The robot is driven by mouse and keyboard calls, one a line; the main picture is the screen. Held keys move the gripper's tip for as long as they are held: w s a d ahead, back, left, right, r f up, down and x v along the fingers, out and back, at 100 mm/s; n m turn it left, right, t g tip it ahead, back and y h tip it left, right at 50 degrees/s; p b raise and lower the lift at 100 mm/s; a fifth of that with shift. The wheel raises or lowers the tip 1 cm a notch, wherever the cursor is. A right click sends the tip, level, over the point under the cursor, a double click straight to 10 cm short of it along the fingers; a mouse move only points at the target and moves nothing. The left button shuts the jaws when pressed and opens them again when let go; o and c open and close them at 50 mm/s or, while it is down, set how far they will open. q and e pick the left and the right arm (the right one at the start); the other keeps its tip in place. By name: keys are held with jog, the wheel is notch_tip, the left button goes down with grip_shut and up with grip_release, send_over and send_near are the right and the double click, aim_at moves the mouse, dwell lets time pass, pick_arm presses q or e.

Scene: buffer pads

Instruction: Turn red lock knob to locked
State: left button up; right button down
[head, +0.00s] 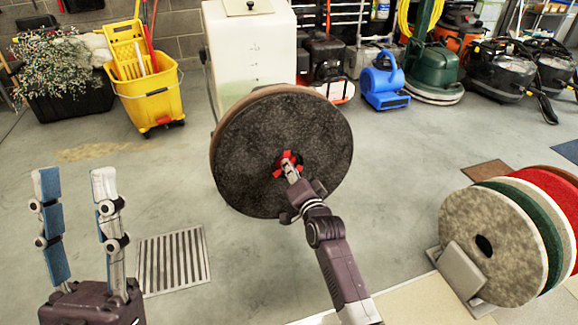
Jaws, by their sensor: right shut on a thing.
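The red lock knob (285,160) sits at the centre of a dark round pad (250,135) that stands tilted up on edge in the middle of the head view. My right gripper (291,172) is shut on the red knob, and its fingers hide part of it. I cannot tell the knob's lock marking or exact angle. My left gripper (76,190) is at the lower left, with its two fingers upright and wide apart. Nothing is between them, and it is well away from the pad.
Several round pads stand in a rack (460,275) at the right. A white tank (250,60) is behind the dark pad. A yellow mop bucket (145,90), a blue blower (385,82) and floor machines line the back. A floor drain (174,260) lies near my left gripper.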

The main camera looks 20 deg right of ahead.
pick_arm(q)
jog(key=shift+w+d+f+g+y+p, duration=0.2)
jog(key=shift+w+f+g, duration=0.55)
jog(key=shift+w, duration=0.35)
jog(key=shift+w+d+f+g+y+p, duration=0.2)
jog(key=shift+w+f+g, duration=0.35)
jog(key=shift+w+f, duration=0.45)
pick_arm(e)
jog(key=shift+d+m, duration=0.1)
jog(key=shift+m, duration=1.2)
pick_arm(q)
jog(key=shift+w+r, duration=0.1)
jog(key=shift+r, duration=0.05)
pick_arm(e)
jog(key=m+p, duration=0.1)
jog(key=m, duration=0.3)
jog(key=shift+m, duration=0.3)
jog(key=c, duration=2.1)
grip_release()
pick_arm(q)
jog(key=w+f+g+y, duration=0.1)
jog(key=w+f+g, duration=0.2)
jog(key=f, duration=0.3)
jog(key=shift+w+d+g, duration=0.25)
jog(key=shift+w+g, duration=0.15)
jog(key=shift+w, duration=0.25)
jog(key=shift+p, duration=0.3)
